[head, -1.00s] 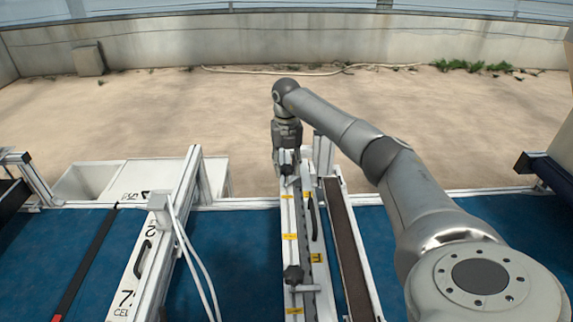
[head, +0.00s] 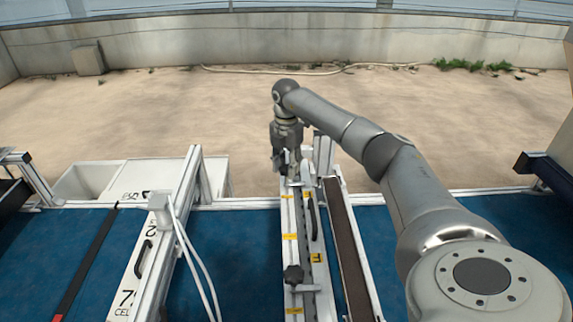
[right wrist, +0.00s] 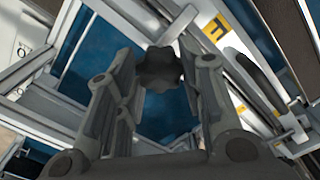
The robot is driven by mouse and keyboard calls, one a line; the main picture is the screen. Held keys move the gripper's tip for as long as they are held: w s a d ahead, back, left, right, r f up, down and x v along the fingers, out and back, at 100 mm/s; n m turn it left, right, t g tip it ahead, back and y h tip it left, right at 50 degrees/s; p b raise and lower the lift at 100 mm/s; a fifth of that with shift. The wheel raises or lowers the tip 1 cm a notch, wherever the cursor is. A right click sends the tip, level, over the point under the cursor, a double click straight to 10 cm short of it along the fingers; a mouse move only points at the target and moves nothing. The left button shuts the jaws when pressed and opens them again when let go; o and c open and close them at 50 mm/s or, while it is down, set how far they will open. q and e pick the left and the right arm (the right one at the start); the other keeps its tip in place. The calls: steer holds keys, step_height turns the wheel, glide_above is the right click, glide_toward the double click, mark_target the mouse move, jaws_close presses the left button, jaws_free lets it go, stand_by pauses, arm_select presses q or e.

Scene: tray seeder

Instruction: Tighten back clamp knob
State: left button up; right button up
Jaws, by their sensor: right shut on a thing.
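The back clamp knob (right wrist: 160,68) is dark and lobed. In the right wrist view it shows between the two fingers of my right gripper (right wrist: 164,88), which is shut on it. In the head view my right gripper (head: 287,168) points down at the far end of the white clamp rail (head: 287,215), and its fingers hide most of the back knob there. My left gripper is not in view.
A second dark knob (head: 293,274) sits near the front of the rail. A black handle (head: 312,217) and yellow labels lie along it. A white frame (head: 180,215) with cables stands left. Blue surface (head: 240,245) between them is clear.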

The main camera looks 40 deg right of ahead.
steer(key=shift+r+m, duration=0.15)
steer(key=shift+m, duration=0.15)
steer(key=o, duration=1)
steer(key=shift+o, duration=0.2)
step_height(320, 180, up, 12)
stand_by(0.6)
